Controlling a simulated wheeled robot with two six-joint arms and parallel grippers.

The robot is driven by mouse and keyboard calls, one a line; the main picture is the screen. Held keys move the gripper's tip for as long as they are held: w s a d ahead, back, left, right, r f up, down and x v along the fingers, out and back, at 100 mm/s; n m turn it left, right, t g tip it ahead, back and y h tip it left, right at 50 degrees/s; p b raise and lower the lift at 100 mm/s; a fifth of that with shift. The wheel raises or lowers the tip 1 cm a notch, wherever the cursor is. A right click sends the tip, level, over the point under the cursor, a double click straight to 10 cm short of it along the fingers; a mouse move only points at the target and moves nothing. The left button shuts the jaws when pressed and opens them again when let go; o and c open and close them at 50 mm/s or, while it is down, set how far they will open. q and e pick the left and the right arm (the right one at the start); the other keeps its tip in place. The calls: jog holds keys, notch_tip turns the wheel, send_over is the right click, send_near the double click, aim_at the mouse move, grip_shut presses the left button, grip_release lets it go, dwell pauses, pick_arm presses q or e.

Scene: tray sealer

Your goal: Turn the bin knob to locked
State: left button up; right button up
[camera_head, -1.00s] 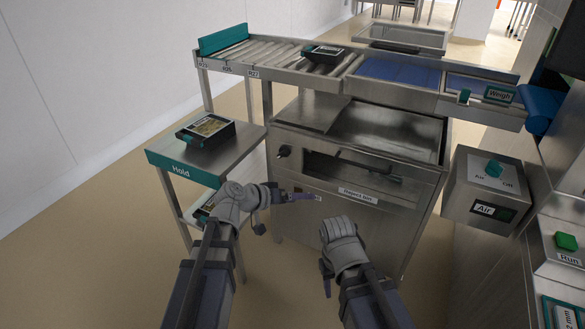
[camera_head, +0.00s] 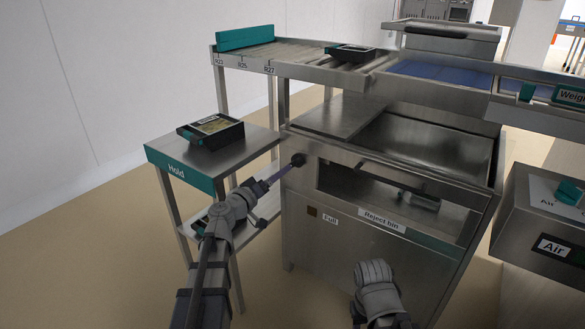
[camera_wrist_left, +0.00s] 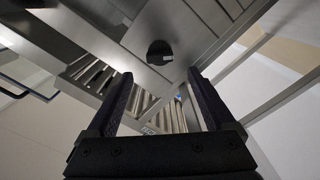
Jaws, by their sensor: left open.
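The dark round bin knob (camera_head: 298,160) sits on the upper left of the steel reject bin's front (camera_head: 345,255). My left gripper (camera_head: 285,170) points up at the knob from the lower left, its fingertips very near it. In the left wrist view the knob (camera_wrist_left: 159,52) lies just beyond the gap between the two spread fingers (camera_wrist_left: 160,76), roughly centred. The gripper is open with nothing between its fingers. Whether the fingertips touch the knob is not clear. My right gripper (camera_head: 375,282) is low in front of the bin; its fingers are not clearly visible.
The Hold table (camera_head: 262,140) with a black tray (camera_head: 210,132) stands left of the bin. A roller conveyor (camera_head: 290,52) runs behind and above. The Air box (camera_head: 535,225) is at the right. An opening (camera_head: 345,185) shows in the bin's front.

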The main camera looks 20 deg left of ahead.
aim_at(292, 164)
pick_arm(q)
jog(key=x, duration=0.7)
jog(key=shift+w+d, duration=0.1)
jog(key=shift+w, duration=0.15)
grip_shut()
dwell(0.4)
dwell(0.3)
